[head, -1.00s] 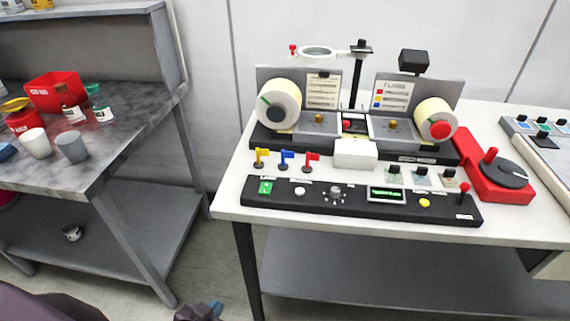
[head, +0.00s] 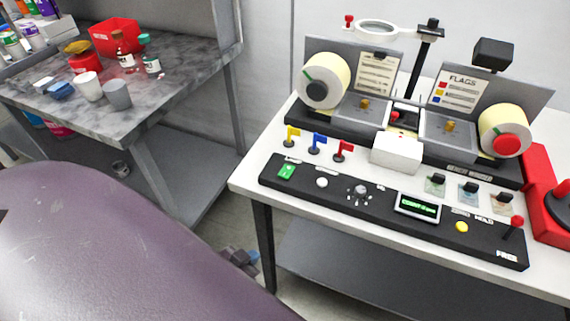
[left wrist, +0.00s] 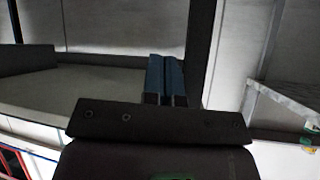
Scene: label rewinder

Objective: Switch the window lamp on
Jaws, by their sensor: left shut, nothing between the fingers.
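The label rewinder (head: 390,125) stands on the white table with two rolls and sloped grey panels. A dark window-like gap with a small red part (head: 396,115) sits between its plates, partly behind a white box (head: 397,152). I cannot tell which part is the window lamp or whether it is lit.
Yellow, blue and red flags (head: 317,143) stand behind the strip. Several black-topped switches (head: 469,188) stand at right, near a red turntable base (head: 540,210). A ring magnifier (head: 378,28) overhangs the back. A grey bench (head: 110,120) with cups stands left.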

